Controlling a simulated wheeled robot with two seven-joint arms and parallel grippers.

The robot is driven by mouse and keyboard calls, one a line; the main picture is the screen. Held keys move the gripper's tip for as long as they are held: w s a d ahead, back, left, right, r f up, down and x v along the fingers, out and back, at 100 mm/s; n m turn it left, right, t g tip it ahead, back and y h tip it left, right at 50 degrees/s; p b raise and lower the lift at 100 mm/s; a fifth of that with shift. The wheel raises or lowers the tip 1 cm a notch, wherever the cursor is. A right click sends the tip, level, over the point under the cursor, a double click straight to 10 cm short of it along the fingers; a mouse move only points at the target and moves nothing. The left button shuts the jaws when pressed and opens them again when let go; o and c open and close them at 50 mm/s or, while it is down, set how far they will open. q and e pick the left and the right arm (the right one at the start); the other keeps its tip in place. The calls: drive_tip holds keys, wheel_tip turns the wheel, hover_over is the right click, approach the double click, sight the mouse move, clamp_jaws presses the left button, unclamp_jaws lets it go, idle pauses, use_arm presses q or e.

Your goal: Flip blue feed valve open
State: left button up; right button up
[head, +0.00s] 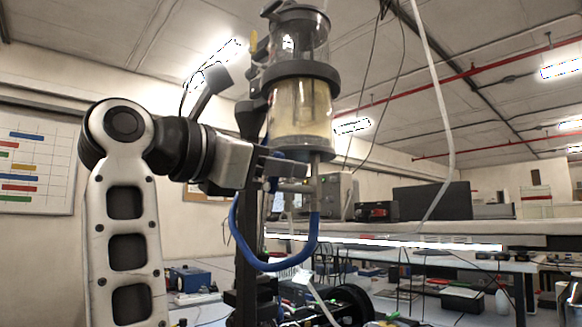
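A clear cylinder (301,110) with dark collars and pale yellowish contents stands upright at the upper middle. Below it is a small metal valve fitting (300,187) on a thin vertical pipe. A blue hose (300,260) loops from under this fitting round to the left. No blue valve handle shows clearly; a small patch of blue is partly hidden behind my gripper.
A dark vertical post (249,220) stands behind my gripper. A white hose (440,110) hangs at the right. Lab benches (480,228) with equipment stand farther back. The space right of the cylinder is mostly open, apart from thin hanging cables.

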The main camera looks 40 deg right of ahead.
clamp_jaws()
drive_tip(key=shift+w+r+n+p, duration=0.2)
drive_tip(key=shift+r+n+p, duration=0.05)
drive_tip(key=shift+n+p, duration=0.45)
drive_tip(key=shift+w+n+p, duration=0.15)
drive_tip(key=shift+n+p, duration=0.25)
drive_tip(key=shift+n, duration=0.2)
drive_tip(key=shift+w+n, duration=0.15)
drive_tip(key=shift+n, duration=0.35)
drive_tip(key=shift+w+f+n+p, duration=0.15)
drive_tip(key=shift+n+p, duration=0.15)
drive_tip(key=shift+n, duration=0.2)
use_arm(q)
drive_tip(key=shift+s+a+r, duration=0.2)
drive_tip(key=shift+a+r, duration=0.05)
use_arm(e)
unclamp_jaws()
